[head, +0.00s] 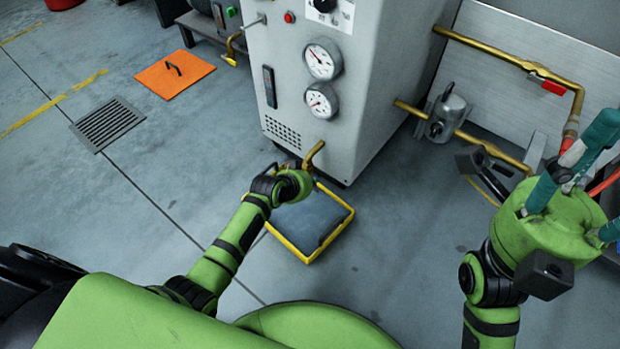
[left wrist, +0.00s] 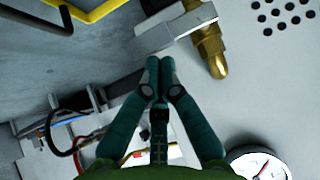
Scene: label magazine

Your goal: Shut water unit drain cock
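The water unit (head: 330,75) is a grey cabinet with gauges. A brass drain cock (head: 314,153) sticks out low on its front; in the left wrist view it shows as a brass fitting (left wrist: 212,50) with a flat grey lever (left wrist: 178,32). My left gripper (head: 293,184) is at the cock in the head view, its fingers hidden by the wrist. In the left wrist view its teal fingertips (left wrist: 158,68) are together just beside the lever, with nothing visible between them; contact is unclear. My right gripper (head: 606,172) is raised at the right edge, fingers spread, partly out of frame.
A yellow-rimmed tray (head: 345,225) lies on the floor below the cock. Brass pipes (head: 500,55) with a red-handled valve (head: 553,87) run at the right. An orange plate (head: 175,75) and a floor grate (head: 107,124) lie left. The floor between is clear.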

